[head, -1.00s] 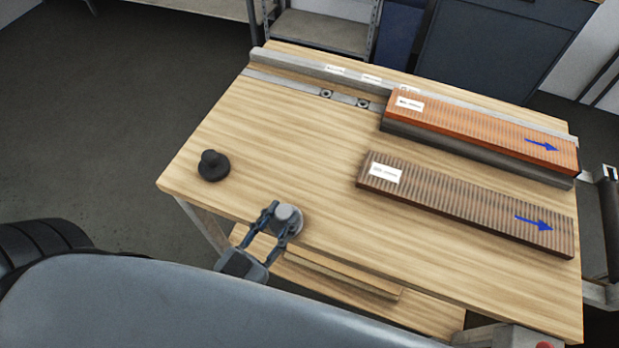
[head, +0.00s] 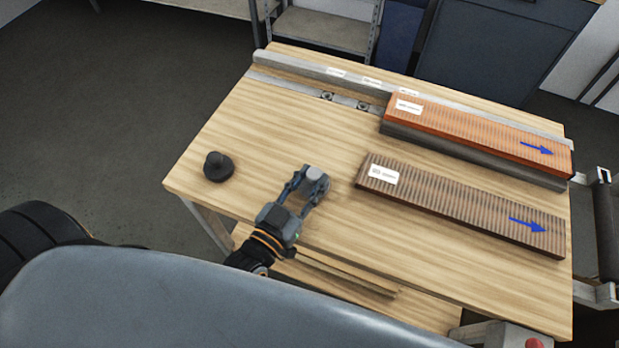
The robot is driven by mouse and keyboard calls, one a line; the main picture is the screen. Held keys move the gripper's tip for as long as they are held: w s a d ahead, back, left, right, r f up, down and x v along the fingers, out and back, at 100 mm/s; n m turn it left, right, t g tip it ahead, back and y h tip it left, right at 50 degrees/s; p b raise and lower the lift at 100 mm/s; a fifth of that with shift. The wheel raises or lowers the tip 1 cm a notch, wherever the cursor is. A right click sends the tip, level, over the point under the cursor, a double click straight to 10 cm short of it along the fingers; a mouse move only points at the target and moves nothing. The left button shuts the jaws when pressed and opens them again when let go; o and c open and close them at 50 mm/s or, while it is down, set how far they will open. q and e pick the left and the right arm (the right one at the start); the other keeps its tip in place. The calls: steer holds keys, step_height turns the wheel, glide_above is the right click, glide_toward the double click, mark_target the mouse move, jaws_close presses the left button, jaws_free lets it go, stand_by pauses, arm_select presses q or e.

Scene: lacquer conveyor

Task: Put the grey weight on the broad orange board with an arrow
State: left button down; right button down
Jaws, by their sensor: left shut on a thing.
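The grey weight (head: 317,176) is between the fingers of my left gripper (head: 308,188), which is shut on it above the wooden table, left of the brown board. The broad orange board (head: 470,131) lies at the back right on a dark block, with a white label at its left end and a blue arrow at its right end. A brown ribbed board (head: 455,207), also with a label and a blue arrow, lies in front of it. My right gripper is not in view.
A black weight (head: 218,167) with a knob stands at the table's left edge. A metal rail (head: 310,67) runs along the back edge. A roller (head: 602,225) is beyond the right edge.

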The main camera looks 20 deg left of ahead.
arm_select(q)
steer(key=shift+f, duration=0.1)
steer(key=c, duration=1)
jaws_free()
